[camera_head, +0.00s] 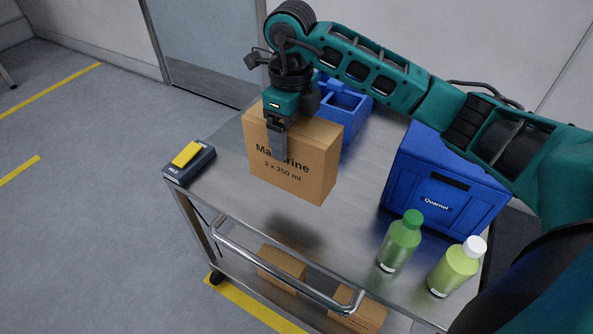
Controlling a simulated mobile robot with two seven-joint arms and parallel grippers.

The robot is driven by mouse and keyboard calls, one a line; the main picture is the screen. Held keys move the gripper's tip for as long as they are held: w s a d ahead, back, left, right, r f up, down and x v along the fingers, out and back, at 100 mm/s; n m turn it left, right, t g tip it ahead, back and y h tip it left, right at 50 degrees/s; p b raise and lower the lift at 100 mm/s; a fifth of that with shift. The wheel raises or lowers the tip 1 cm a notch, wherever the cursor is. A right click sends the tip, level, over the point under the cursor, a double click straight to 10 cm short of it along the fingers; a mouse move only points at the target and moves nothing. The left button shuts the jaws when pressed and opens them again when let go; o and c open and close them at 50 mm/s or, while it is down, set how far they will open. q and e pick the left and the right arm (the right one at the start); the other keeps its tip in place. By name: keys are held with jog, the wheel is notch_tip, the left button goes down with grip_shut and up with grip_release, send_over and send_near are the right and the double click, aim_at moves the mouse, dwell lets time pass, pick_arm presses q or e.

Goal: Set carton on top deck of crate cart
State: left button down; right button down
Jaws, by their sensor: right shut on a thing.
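A brown carton (292,165) with printed text is held above the metal top deck (335,232) of the cart. A shadow lies on the deck below it, so it appears raised and apart from the deck. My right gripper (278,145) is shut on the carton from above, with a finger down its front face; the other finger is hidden. The carton is about upright. My left gripper is not in view.
A blue crate (440,190) stands on the deck's right, with two green bottles (400,240) (455,267) in front. A blue bin (345,103) is behind the carton. A dark box with a yellow item (187,154) sits at the left corner. Cartons (283,262) lie on the lower shelf.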

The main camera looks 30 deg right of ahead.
aim_at(292, 174)
notch_tip(292, 174, down, 11)
jog(key=shift+w, duration=0.1)
dwell(0.5)
grip_release()
jog(key=shift+f+b, duration=0.2)
jog(key=shift+b, duration=0.1)
notch_tip(292, 174, up, 12)
jog(key=shift+r, duration=0.15)
dwell(0.6)
